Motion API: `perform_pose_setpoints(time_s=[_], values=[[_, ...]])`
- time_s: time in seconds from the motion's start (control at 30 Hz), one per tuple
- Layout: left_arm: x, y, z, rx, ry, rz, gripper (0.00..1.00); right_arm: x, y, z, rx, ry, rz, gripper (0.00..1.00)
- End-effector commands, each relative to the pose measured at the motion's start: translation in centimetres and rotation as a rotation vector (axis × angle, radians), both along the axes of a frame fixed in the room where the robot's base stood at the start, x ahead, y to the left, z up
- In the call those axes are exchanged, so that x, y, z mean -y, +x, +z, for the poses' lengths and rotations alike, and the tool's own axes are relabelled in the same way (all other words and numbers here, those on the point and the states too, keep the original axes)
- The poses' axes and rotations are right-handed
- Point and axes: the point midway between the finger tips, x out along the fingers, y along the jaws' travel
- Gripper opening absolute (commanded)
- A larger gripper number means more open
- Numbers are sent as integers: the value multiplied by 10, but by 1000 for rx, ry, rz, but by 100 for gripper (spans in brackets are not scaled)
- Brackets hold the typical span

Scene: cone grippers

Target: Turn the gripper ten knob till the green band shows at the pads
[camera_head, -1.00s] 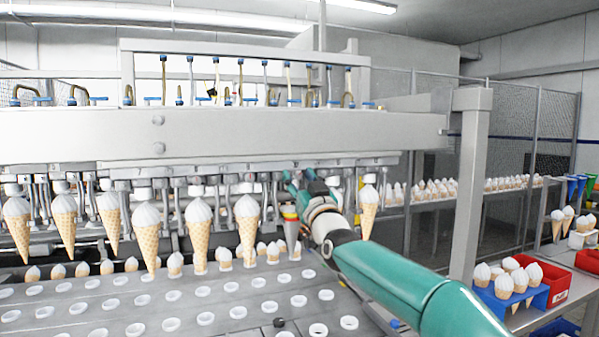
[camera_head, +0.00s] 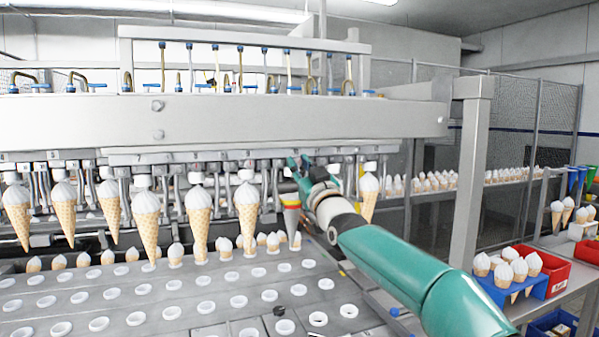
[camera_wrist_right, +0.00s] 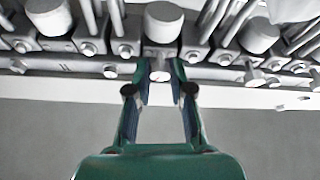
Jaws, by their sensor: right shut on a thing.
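My right gripper (camera_head: 303,168) reaches up to the row of cone grippers under the machine's beam. In the right wrist view its two fingers (camera_wrist_right: 161,73) are shut on a small pale knob (camera_wrist_right: 160,77) below a round white cap (camera_wrist_right: 163,20). A grey cone with red and yellow bands (camera_head: 291,204) hangs just left of my right gripper, point down. I cannot make out a green band on it. The pads at its top are small and partly hidden. My left gripper is not in view.
Several ice cream cones (camera_head: 197,220) hang along the row. The perforated conveyor (camera_head: 160,295) runs below, with small cones in its back holes. A grey post (camera_head: 470,185) stands right of my arm. A blue holder (camera_head: 513,291) with cones and a red box (camera_head: 553,272) sit far right.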

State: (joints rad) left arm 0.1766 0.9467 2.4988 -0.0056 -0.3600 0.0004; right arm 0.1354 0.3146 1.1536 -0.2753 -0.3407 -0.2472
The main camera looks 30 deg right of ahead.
Motion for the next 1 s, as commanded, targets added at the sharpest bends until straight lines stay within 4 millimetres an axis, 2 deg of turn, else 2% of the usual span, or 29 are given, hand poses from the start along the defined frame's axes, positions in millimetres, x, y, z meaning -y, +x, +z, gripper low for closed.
perform_pose_setpoints(time_s=[0.3, 0.67, 0.7, 0.8, 1.0], values=[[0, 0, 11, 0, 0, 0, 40, 1, 0, 3, -44, -177, -1, 0], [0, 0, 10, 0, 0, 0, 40, -1, 0, 1, -45, -193, 2, 0], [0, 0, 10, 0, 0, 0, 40, -1, 0, 1, -45, -193, 2, 28], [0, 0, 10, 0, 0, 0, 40, -1, 0, 1, -45, -193, 2, 44], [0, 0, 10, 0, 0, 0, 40, -1, 1, 0, -46, -191, 2, 46]])
